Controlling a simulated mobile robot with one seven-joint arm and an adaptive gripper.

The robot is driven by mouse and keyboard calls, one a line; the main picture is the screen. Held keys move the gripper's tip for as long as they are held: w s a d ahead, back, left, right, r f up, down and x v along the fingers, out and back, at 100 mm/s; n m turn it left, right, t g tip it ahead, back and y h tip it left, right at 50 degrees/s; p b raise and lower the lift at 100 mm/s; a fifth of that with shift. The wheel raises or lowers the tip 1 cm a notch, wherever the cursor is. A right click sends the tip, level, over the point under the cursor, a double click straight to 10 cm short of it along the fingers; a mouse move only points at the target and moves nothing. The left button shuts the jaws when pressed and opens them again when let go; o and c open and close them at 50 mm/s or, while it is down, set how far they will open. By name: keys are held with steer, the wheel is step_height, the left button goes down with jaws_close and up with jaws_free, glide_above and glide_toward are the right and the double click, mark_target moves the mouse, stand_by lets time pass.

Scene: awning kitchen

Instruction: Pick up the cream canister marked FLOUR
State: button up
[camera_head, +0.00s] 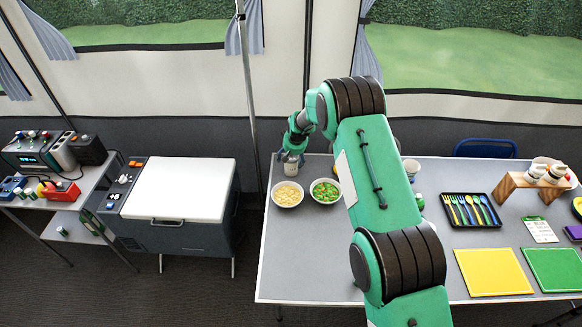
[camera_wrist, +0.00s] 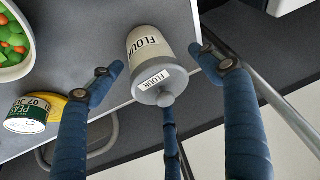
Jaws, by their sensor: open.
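The cream FLOUR canister (camera_wrist: 148,45) lies between the fingers of my gripper (camera_wrist: 160,75) in the wrist view. It has a grey lid with a knob and a second FLOUR label on the lid's side. The fingers are open, with a gap on each side of the canister. In the head view the canister (camera_head: 291,168) is a small pale shape under my gripper (camera_head: 291,155), at the far left corner of the table (camera_head: 285,255). The gripper partly hides it there.
Beside the canister stand a bowl of yellow food (camera_head: 287,194) and a bowl of green and orange vegetables (camera_head: 325,191). A green-labelled can (camera_wrist: 27,115) and a yellow item (camera_wrist: 52,101) show in the wrist view. A metal pole (camera_head: 247,90) rises near the table's left edge.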

steer(key=c, duration=1.7)
steer(key=shift+r+p, duration=0.65)
steer(key=shift+r, duration=4.35)
